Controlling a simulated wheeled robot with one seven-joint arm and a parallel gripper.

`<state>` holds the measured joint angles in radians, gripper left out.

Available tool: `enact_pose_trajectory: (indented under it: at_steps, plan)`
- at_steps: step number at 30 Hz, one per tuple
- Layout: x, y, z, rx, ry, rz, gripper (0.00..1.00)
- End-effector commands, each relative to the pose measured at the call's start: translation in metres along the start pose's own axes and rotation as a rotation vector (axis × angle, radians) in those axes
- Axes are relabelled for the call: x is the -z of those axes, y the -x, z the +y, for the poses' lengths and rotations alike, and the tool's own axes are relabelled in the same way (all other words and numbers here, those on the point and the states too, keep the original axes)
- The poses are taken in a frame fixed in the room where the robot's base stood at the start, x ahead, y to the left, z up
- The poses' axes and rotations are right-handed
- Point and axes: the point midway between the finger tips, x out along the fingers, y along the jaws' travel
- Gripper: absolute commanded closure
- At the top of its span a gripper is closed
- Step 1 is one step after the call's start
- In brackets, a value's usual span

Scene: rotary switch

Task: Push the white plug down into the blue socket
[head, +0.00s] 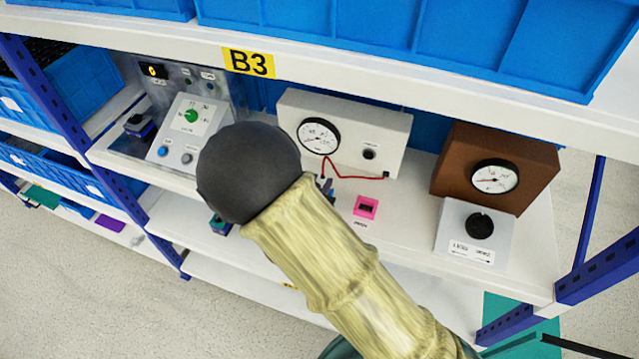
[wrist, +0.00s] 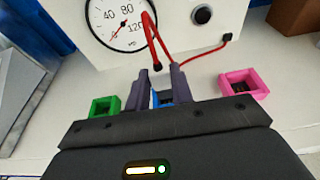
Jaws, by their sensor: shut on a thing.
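In the wrist view, my gripper (wrist: 161,82) points at the white shelf, its two dark fingers on either side of the blue socket (wrist: 162,98). A red cable (wrist: 165,50) drops to a black end (wrist: 157,67) at the fingertips. The gripper is shut on the plug at this end. In the head view, my dark, rounded arm joint and pale forearm hide most of the gripper and the blue socket.
A green socket (wrist: 104,106) is left of the fingers and a pink socket (wrist: 243,83) right. Behind stands a white box (head: 350,125) with a dial (head: 319,136). A brown gauge box (head: 500,160) and a knob panel (head: 475,234) stand right. An upper shelf (head: 330,82) overhangs.

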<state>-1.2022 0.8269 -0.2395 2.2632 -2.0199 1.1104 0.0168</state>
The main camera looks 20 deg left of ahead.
Motion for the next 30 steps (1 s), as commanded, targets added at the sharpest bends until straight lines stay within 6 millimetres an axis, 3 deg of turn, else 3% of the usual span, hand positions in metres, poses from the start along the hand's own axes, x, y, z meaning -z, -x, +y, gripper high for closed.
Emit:
enact_pose_trajectory:
  at_steps: [30]
  plan:
    - [0.02,-0.006,0.0,0.0,0.0,0.0,1.0]
